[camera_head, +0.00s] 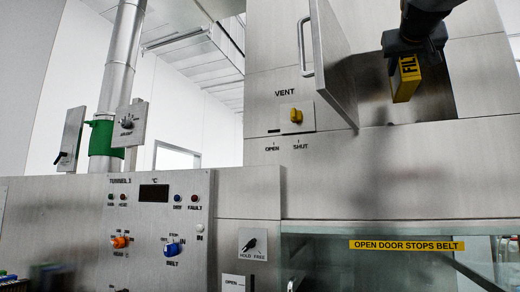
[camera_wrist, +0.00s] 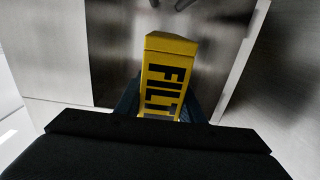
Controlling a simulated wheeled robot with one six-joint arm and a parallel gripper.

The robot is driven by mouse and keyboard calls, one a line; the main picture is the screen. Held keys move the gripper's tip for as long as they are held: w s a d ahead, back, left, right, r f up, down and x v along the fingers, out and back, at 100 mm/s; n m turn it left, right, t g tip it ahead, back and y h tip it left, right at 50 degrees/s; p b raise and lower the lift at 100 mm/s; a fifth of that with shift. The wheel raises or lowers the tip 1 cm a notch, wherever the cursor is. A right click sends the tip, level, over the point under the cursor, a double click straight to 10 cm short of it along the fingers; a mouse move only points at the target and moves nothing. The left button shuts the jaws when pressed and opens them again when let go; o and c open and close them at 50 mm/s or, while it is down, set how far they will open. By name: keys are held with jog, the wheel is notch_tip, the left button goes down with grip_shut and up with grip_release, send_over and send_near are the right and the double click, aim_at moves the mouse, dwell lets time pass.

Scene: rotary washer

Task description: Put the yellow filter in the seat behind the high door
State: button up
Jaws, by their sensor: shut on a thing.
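The yellow filter (camera_head: 405,79), a block with black letters on its side, hangs from my gripper (camera_head: 408,50) at the upper right of the head view. My gripper is shut on it. In the wrist view the filter (camera_wrist: 168,75) stands out between the dark fingers (camera_wrist: 160,102). The high door (camera_head: 327,60) is swung open to the left, with a bar handle on its face. The filter shows in front of the opening (camera_head: 432,105) beside this door. The seat behind the door cannot be made out.
A yellow vent knob (camera_head: 296,115) sits left of the open door. Below are a glazed front with a yellow label (camera_head: 406,245) and a control panel (camera_head: 150,220) with knobs. The open door's edge stands close to the left of the filter.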

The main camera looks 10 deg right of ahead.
jog(key=p+x, duration=0.4)
jog(key=x, duration=1)
jog(key=shift+w+d+f+p, duration=0.1)
jog(key=shift+f+p, duration=0.2)
jog(key=shift+f, duration=1.2)
jog(key=shift+d+f+p, duration=0.1)
jog(key=shift+f+p, duration=0.15)
jog(key=shift+f, duration=1.25)
jog(key=shift+w+f+p, duration=0.15)
jog(key=shift+f+p, duration=0.25)
jog(key=shift+f, duration=0.15)
jog(key=shift+f+b, duration=0.15)
jog(key=shift+b, duration=0.2)
jog(key=o, duration=1.2)
